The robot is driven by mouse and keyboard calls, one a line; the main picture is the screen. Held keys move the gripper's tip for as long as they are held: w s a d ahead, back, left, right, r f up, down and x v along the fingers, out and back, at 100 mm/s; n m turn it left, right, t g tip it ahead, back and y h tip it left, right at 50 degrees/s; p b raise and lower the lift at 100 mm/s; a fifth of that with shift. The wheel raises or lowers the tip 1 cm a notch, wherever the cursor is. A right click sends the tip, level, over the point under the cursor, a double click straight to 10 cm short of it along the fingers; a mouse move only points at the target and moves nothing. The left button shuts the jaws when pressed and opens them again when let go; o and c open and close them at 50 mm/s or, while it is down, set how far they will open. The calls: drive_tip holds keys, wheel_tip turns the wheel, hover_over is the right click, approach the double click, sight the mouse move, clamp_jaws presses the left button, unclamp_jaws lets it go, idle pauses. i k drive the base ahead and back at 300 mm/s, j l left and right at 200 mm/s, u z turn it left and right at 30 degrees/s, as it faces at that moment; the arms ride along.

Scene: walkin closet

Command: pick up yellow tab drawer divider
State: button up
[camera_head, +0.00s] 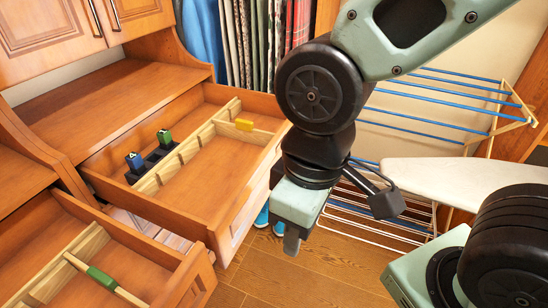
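The yellow tab (244,124) sits on a thin wooden divider (262,137) in the upper open drawer. This divider runs crosswise from a longer notched wooden rail (185,152) toward the drawer's right side, near its back. My gripper (291,243) hangs outside the drawer, to the right of its front, pointing down and apart from the divider. Its fingers are seen edge-on, so I cannot tell whether they are open. No held object shows.
Left of the rail, a black holder (155,163) carries blue and green items. A lower open drawer (135,270) holds a green-tabbed divider (101,278). A drying rack (440,100) and ironing board (470,172) stand right. The upper drawer's right compartment is mostly clear.

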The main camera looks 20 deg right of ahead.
sight(242, 130)
drive_tip(key=i+l+u, duration=0.3)
drive_tip(key=l+u, duration=0.25)
drive_tip(key=i+l+u, duration=0.3)
drive_tip(key=l, duration=0.25)
drive_tip(key=l+u, duration=0.25)
drive_tip(key=l, duration=0.1)
